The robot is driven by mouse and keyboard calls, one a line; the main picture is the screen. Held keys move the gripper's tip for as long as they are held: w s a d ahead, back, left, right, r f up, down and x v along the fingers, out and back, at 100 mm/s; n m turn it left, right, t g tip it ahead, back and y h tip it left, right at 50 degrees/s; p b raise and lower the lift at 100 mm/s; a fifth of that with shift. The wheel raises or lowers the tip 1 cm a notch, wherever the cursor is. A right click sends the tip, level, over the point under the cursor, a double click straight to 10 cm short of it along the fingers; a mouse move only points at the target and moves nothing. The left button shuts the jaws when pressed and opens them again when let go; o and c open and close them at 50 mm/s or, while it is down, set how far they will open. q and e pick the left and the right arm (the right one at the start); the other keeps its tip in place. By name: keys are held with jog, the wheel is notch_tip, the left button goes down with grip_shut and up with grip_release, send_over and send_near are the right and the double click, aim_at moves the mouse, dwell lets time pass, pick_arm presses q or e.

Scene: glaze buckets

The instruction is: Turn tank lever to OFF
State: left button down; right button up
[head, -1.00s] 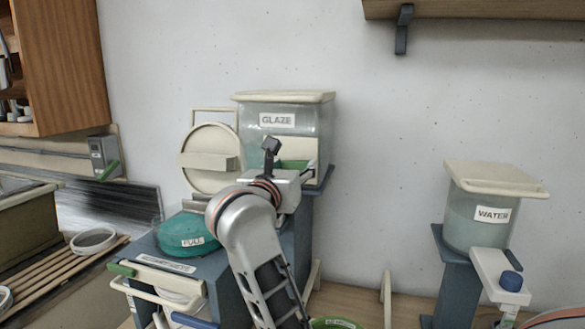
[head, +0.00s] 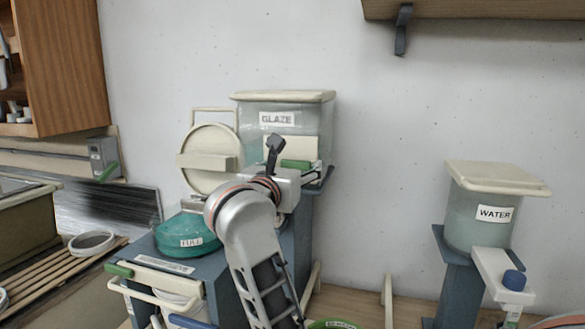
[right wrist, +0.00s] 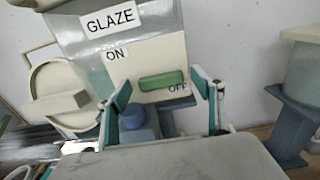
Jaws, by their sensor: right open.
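The tank lever (right wrist: 162,80) is a green bar on a cream plate on the front of the GLAZE tank (right wrist: 100,50). It lies nearly level, with its right end just above the OFF label (right wrist: 178,89). The ON label (right wrist: 115,55) is up and left of it. The lever also shows in the head view (head: 297,164). My right gripper (right wrist: 160,88) is open, one finger off each end of the lever in the wrist view. I cannot tell whether a finger touches it. My left gripper is out of view.
A blue knob (right wrist: 137,118) is below the lever. A round cream lid (head: 212,145) stands left of the tank, behind a teal FULL tub (head: 185,233). A WATER tank (head: 478,222) stands apart at the right. The wall between the tanks is clear.

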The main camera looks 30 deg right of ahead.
notch_tip(320, 180, up, 10)
jog(key=shift+f, duration=0.1)
dwell(0.4)
dwell(0.4)
